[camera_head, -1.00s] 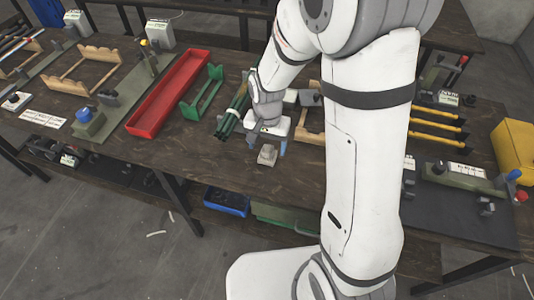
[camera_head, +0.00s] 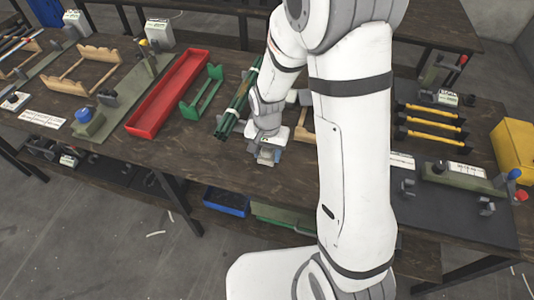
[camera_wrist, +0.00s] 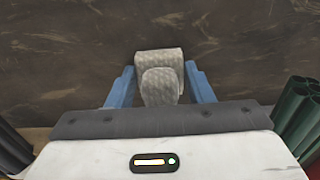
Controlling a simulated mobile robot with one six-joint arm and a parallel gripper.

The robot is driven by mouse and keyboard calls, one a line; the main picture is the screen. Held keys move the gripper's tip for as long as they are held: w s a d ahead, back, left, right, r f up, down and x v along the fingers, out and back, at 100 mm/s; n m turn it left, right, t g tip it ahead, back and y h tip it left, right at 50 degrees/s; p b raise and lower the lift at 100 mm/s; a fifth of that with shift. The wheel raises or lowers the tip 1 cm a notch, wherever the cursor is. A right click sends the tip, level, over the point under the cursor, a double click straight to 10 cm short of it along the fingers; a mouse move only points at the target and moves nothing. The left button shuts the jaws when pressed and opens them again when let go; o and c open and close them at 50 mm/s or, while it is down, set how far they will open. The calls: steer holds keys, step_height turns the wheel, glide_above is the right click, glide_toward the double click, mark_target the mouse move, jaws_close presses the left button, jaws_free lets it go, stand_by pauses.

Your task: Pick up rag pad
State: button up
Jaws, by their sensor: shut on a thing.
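The rag pad (camera_wrist: 160,62) is a small folded, light grey patterned cloth block on the dark wooden bench. It sits between the two blue fingers of my gripper (camera_wrist: 159,72) in the wrist view, with the fingers against its sides. In the head view the rag pad (camera_head: 266,157) shows just below my gripper (camera_head: 268,151), near the front edge of the bench, partly hidden by the fingers. I cannot tell whether it is lifted off the bench.
A bundle of dark green rods (camera_head: 238,100) lies close to the left of my gripper. Beyond it are a green rack (camera_head: 203,93) and a long red tray (camera_head: 168,92). A wooden rack (camera_head: 303,127) is just right. Bare bench lies in front of the red tray.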

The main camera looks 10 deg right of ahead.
mark_target(267, 149)
steer(key=shift+c, duration=1.1)
step_height(267, 149, up, 10)
steer(key=shift+r, duration=0.1)
steer(key=o, duration=0.5)
steer(key=c, duration=0.4)
